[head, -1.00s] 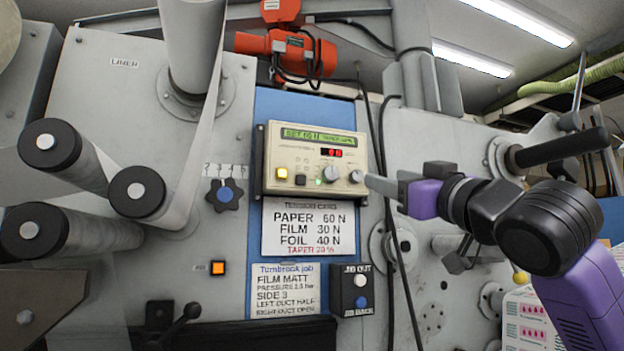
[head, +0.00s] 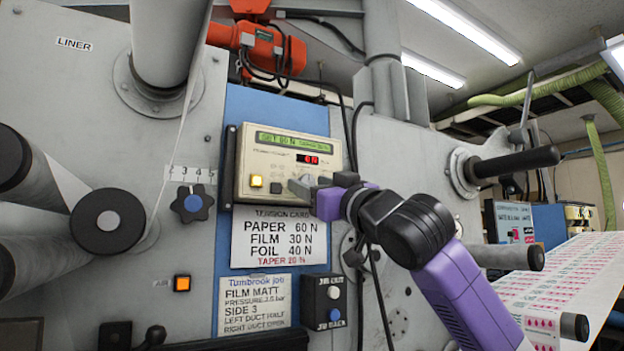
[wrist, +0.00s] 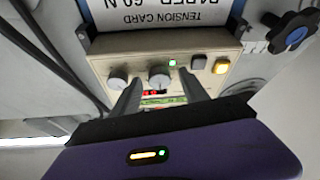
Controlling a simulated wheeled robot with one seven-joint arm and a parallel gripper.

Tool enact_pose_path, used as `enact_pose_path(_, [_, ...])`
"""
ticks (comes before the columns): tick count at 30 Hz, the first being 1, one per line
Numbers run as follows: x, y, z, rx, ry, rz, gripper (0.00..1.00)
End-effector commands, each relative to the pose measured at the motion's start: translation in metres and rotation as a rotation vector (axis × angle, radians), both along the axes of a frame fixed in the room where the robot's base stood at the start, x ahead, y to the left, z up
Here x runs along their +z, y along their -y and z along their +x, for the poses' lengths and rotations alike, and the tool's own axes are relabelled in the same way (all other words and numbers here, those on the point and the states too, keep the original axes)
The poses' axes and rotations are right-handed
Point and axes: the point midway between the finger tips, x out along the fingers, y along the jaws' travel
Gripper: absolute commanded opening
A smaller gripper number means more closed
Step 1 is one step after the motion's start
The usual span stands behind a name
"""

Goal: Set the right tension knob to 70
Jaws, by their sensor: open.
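The cream tension control box (head: 283,155) is on the blue panel, with a green display that seems to read SET 60 N and a red readout. My gripper (head: 298,188) is in front of its lower edge and hides most of the knobs. In the wrist view, which is upside down, two grey knobs show. The right tension knob (wrist: 117,80) appears at the left there, outside my fingers. The other knob (wrist: 159,76) lies between the open fingers (wrist: 160,82). I cannot tell whether the fingers touch it.
A yellow button (head: 256,181) and a dark button sit left of the knobs. The tension card (head: 279,238) hangs below, reading PAPER 60 N, FILM 30 N, FOIL 40 N. A star-shaped knob (head: 192,203) is at left; a jog box (head: 328,298) is below. Black cables hang at right.

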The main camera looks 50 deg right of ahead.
Motion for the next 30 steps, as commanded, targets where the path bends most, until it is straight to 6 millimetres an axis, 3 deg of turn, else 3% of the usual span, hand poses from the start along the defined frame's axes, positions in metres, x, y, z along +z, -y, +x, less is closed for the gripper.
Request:
enact_pose_path(8, [0.0003, 0.0007, 0.0024, 0.000, 0.000, 0.000, 0.52])
enact_pose_path(17, [0.0004, 0.0006, 0.0021, 0.000, 0.000, 0.000, 0.00])
enact_pose_path(30, [-0.0011, -0.0038, 0.0031, 0.007, 0.044, 0.141, 0.00])
